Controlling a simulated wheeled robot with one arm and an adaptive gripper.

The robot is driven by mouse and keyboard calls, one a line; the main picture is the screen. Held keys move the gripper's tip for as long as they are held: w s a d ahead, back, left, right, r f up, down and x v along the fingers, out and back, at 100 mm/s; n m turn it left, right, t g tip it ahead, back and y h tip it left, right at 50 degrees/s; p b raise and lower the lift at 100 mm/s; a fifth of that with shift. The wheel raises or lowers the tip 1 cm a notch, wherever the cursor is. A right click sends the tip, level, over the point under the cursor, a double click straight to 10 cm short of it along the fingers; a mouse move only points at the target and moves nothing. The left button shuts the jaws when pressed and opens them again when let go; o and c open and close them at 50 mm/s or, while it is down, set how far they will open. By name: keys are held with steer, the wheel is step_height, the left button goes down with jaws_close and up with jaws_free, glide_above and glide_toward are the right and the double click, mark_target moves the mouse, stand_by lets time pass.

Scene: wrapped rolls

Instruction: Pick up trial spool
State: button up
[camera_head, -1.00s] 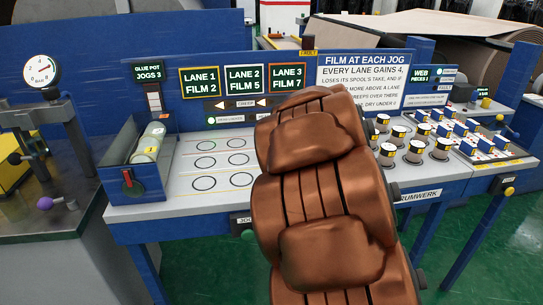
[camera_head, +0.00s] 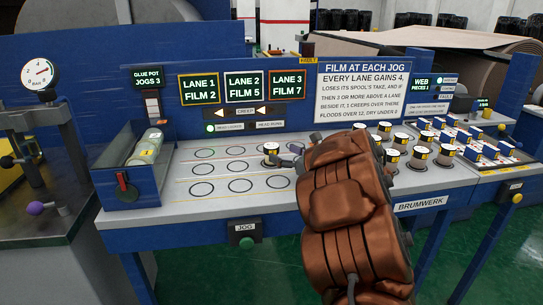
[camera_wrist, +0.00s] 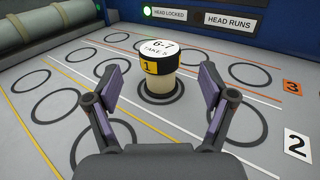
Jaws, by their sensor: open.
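A cream spool (camera_head: 271,152) with a black band stands upright on a ring of the white lane deck (camera_head: 180,180). In the wrist view the spool (camera_wrist: 158,80) shows a white top reading "6-7 TAKE 5" and a yellow tag "1". I cannot tell whether it is the trial spool. My gripper (camera_wrist: 162,74) is open, with one finger at each side of the spool in that picture and visible gaps to both. In the head view my gripper (camera_head: 291,154) is just right of the spool, and my arm hides part of the deck.
A glue pot trough (camera_head: 140,165) is at the left. The sign panel (camera_head: 363,88) rises behind. Other rings on the deck are empty.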

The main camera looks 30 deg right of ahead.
mark_target(277, 149)
steer(key=shift+w+a+r+p, duration=0.1)
steer(key=shift+w+a+p, duration=0.1)
steer(key=shift+w, duration=0.75)
steer(key=shift+w+a+r+p, duration=0.1)
steer(key=shift+w+a+p, duration=0.1)
steer(key=shift+w, duration=0.8)
steer(key=shift+w+a+r+p, duration=0.1)
steer(key=shift+w+a+p, duration=0.1)
steer(key=shift+w, duration=0.75)
steer(key=shift+c, duration=0.4)
steer(key=c, duration=1.3)
steer(key=shift+o, duration=0.2)
